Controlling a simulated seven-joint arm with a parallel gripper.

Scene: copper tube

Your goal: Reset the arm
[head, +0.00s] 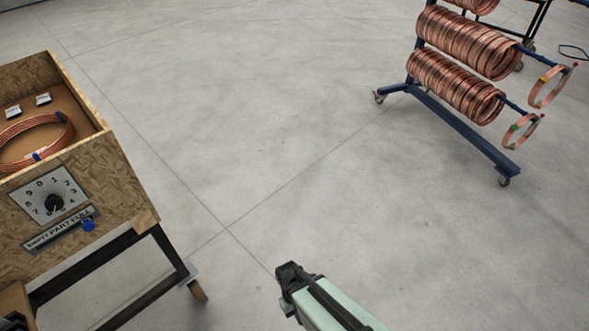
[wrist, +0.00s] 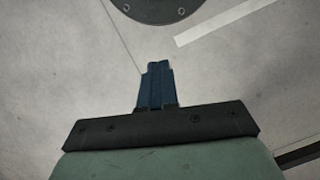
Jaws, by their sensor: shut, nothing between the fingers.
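My gripper (wrist: 157,68) shows in the wrist view, its blue fingers together with nothing between them. It points at bare grey floor. In the head view, part of my pale green arm with a dark end stands at the bottom centre, over open floor. The fingers cannot be made out there. A coil of copper tube (head: 62,144) with blue ties lies in an open chipboard box (head: 118,190) at the left. More copper coils (head: 455,86) hang on a blue wheeled rack (head: 460,124) at the upper right. My arm is apart from both.
The box has a number dial (head: 50,196) and a slider with a blue knob (head: 88,225). It stands on a dark wheeled frame (head: 100,267). Single coils hang at the rack's peg ends (head: 522,131). The concrete floor (head: 270,130) between box and rack is clear.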

